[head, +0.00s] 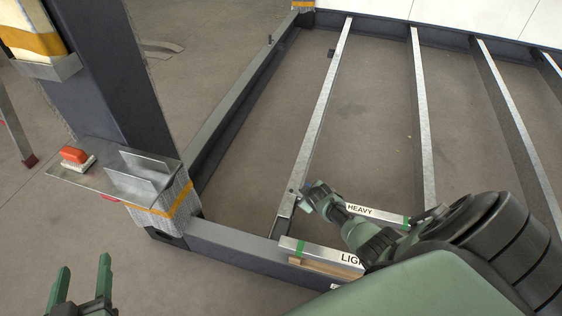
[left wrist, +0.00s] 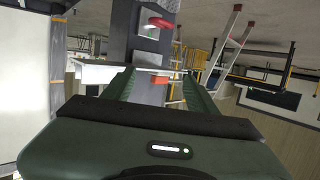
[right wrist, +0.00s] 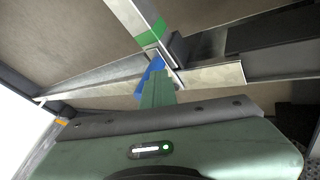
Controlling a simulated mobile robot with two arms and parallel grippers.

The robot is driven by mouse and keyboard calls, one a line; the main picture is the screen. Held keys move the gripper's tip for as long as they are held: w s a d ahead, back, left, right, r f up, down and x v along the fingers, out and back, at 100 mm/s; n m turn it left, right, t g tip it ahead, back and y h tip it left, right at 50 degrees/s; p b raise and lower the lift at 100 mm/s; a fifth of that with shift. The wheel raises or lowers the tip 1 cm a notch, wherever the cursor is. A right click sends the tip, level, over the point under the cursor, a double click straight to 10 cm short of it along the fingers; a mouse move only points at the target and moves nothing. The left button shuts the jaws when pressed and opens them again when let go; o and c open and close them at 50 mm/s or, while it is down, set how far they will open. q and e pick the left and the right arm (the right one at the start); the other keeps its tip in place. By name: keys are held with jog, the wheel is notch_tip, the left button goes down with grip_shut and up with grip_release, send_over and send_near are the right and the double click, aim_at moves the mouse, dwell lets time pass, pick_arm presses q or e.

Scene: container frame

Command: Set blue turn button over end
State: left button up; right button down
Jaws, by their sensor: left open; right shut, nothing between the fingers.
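The blue turn button (right wrist: 150,73) is in the right wrist view, at the end of a metal bar (right wrist: 135,15) with a green band. My right gripper (right wrist: 158,82) is shut and empty, its fingertips close against the blue button; the fingers partly cover it, and I cannot tell whether they touch. In the head view my right gripper (head: 307,193) is by the near end of a metal cross bar (head: 324,105), and the button is hard to make out. My left gripper (head: 82,286) is open and empty at the lower left, away from the frame; its open fingers also show in the left wrist view (left wrist: 160,88).
A metal shelf (head: 85,178) with an orange-handled brush (head: 75,156) sits at the frame's corner post (head: 100,70). Bars labelled HEAVY (head: 372,214) and LIGHT (head: 320,256) lie near my right arm. Several cross bars span the frame. Bare floor lies between them.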

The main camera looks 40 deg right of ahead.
pick_arm(q)
jog(key=shift+f, duration=0.1)
pick_arm(e)
jog(key=shift+d, duration=0.4)
pick_arm(q)
jog(key=shift+s+f, duration=0.1)
